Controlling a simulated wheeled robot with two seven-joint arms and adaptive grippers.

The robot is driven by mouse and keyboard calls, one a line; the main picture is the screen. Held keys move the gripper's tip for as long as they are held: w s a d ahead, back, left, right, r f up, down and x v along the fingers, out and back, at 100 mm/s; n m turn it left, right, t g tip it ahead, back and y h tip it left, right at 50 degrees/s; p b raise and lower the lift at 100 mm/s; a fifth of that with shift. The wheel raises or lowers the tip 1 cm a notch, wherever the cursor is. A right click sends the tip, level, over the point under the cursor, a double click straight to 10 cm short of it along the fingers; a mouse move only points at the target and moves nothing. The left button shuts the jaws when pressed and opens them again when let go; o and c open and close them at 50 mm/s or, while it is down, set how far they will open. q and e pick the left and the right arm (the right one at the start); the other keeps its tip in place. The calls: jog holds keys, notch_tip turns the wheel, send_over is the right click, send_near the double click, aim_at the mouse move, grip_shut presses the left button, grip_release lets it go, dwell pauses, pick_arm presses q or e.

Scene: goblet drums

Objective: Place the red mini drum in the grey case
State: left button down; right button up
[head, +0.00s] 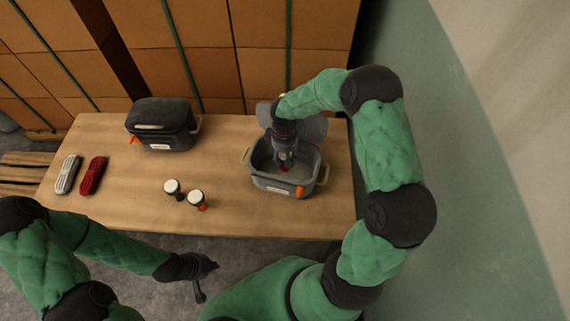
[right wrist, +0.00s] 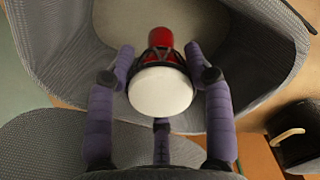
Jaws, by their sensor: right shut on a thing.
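The red mini drum (right wrist: 160,39) has a white head that faces the camera in the right wrist view. My right gripper (right wrist: 164,78) is shut on it, with fingers on both sides. In the head view this gripper (head: 286,163) points down into the open grey case (head: 272,184), and a bit of the red drum (head: 285,169) shows below it. The drum is within the case's walls; whether it touches the floor I cannot tell. The case lid (head: 312,128) is tilted back. My left gripper (head: 206,279) is empty with its fingers apart, in front of the table.
Two small white-topped drums, one dark (head: 172,187) and one with some red at its base (head: 197,199), stand left of the grey case. A closed dark case (head: 160,126) stands at the back left. A white item (head: 67,174) and a red item (head: 93,175) lie far left.

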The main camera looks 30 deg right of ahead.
jog(key=shift+f+b, duration=0.7)
jog(key=shift+f, duration=1.4)
jog(key=shift+f, duration=0.2)
jog(key=o, duration=1.2)
jog(key=shift+r, duration=0.1)
notch_tip(320, 180, up, 12)
jog(key=p, duration=0.4)
jog(key=shift+w+r+p, duration=0.1)
jog(key=shift+w+p, duration=0.05)
jog(key=shift+p, duration=0.15)
